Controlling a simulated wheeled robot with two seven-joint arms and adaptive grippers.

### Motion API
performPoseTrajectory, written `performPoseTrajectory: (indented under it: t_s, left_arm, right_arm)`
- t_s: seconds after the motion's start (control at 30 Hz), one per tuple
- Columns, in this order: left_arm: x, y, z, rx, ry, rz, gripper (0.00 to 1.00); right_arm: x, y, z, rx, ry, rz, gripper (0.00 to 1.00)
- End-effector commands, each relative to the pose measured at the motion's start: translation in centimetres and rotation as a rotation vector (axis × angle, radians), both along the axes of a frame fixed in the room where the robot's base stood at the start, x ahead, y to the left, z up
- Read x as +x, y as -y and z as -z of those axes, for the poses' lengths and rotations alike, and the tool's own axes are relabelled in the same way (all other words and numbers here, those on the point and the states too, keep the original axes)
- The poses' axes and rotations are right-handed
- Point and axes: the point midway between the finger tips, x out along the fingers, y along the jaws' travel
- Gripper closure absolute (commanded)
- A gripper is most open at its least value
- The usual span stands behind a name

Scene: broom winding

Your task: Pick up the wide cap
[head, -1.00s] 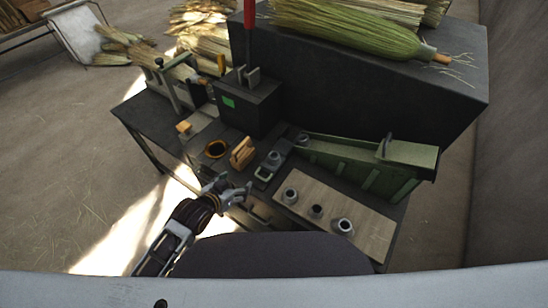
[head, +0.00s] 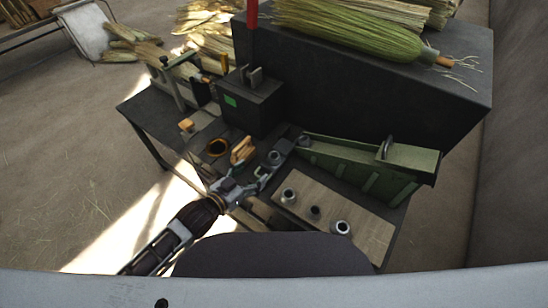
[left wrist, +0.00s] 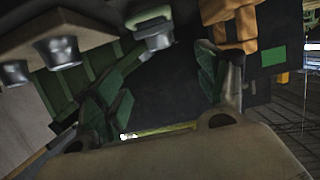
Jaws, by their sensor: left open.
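Several round metal caps stand in the head view: a near cap (head: 341,228), a small dark one (head: 315,211) and another cap (head: 288,195) on a wooden board (head: 372,236). One more cap (head: 274,158) sits on a dark holder beyond my left gripper. I cannot tell for sure which is the wide cap. My left gripper (head: 262,182) is open and empty, just left of the board and in front of the holder. In the left wrist view its two fingers (left wrist: 165,95) are spread with nothing between them; caps (left wrist: 58,50) show at upper left and one (left wrist: 153,33) at top middle.
A green sloped trough (head: 350,158) runs behind the board. A wooden block (head: 242,151) and an orange-rimmed ring (head: 217,147) lie beyond my left gripper. A dark box (head: 250,103) and a large dark block (head: 380,90) with brooms on top stand at the back.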

Motion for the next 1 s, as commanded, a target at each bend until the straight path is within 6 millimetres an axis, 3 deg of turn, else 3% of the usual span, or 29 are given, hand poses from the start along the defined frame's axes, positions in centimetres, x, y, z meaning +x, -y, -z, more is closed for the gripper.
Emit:
performPoseTrajectory:
  t_s: [0.37, 1.0]
  left_arm:
    - [0.5, 0.3, 0.2, 0.000, 0.000, -0.001, 0.27]
    - [4.5, 3.2, 1.6, 0.000, 0.001, -0.001, 0.27]
  right_arm:
    - [0.0, 0.0, 0.0, 0.000, 0.000, 0.000, 0.28]
    - [0.0, 0.1, -0.2, -0.001, 0.000, -0.001, 0.28]
